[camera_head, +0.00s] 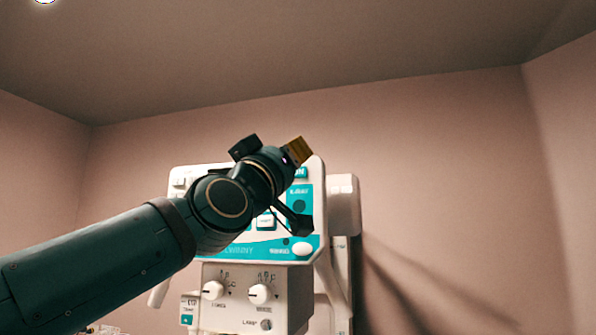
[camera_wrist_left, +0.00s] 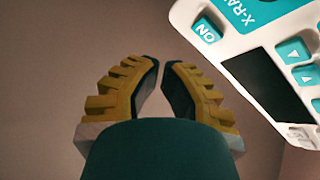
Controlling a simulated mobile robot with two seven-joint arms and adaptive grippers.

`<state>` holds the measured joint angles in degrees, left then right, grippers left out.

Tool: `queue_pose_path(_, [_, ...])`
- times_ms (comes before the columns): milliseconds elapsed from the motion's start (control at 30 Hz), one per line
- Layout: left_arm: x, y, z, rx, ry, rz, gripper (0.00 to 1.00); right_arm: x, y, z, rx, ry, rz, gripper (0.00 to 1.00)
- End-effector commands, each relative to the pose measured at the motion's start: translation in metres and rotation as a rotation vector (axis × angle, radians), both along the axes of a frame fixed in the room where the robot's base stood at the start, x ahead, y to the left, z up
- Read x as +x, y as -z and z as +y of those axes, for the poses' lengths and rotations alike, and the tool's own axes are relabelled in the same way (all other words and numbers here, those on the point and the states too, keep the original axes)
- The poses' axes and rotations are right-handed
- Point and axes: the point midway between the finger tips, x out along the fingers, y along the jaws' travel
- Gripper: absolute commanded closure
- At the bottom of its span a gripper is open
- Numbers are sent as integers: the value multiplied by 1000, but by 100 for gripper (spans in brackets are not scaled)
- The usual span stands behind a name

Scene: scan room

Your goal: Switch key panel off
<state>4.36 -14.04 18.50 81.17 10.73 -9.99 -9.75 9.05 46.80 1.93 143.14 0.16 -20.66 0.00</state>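The key panel (camera_head: 176,176) is the white and teal front of an X-ray unit, mounted upright ahead of me. Its upper-right corner, with a teal ON key (camera_wrist_left: 207,31), a dark display (camera_wrist_left: 262,84) and teal arrow keys (camera_wrist_left: 294,52), fills the upper right of the left wrist view. The ON key also shows in the head view (camera_head: 301,172). My left arm crosses in front of the panel and hides its middle. My left gripper (camera_head: 300,150) is at the panel's top right; in the left wrist view (camera_wrist_left: 161,68) its fingers have a narrow, empty gap.
Below the panel is a white box with two round knobs (camera_head: 213,290) (camera_head: 260,294) and a small lamp or switch (camera_head: 266,325). A white housing (camera_head: 344,205) stands at the panel's right. Bare pink walls and open space surround the unit.

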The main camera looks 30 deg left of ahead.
Motion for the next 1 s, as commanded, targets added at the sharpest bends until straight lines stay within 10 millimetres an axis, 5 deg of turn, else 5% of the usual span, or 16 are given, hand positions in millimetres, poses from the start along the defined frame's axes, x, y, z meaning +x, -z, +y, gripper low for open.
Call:
queue_pose_path(267, [-19,0,-5,0,0,0,100,0,-1,0,0,0,0,100])
queue_pose_path(1000, [-20,0,-5,0,0,0,100,0,-1,0,0,0,0,100])
